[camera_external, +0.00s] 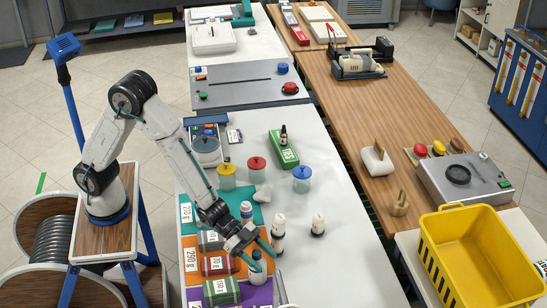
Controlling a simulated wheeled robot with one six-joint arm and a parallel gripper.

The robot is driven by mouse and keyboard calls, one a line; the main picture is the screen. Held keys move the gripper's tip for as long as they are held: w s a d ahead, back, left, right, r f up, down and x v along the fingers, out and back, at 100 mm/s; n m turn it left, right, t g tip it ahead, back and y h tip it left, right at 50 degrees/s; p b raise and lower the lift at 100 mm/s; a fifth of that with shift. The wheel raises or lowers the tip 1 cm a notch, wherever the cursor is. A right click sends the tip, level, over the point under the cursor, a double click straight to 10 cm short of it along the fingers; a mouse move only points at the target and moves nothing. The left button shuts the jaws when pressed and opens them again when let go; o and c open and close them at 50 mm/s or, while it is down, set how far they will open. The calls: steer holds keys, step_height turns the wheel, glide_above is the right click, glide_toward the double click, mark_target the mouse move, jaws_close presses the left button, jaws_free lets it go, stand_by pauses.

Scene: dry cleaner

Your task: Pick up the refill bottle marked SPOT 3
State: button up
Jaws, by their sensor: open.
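Folded cloth bundles (221,265) lie on coloured mats to the left of the front bottle. Lidded jars (257,168) and a green box (283,152) stand behind. A yellow crate (486,287) is at right. The white table's right front is clear.

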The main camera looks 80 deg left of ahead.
jaws_close()
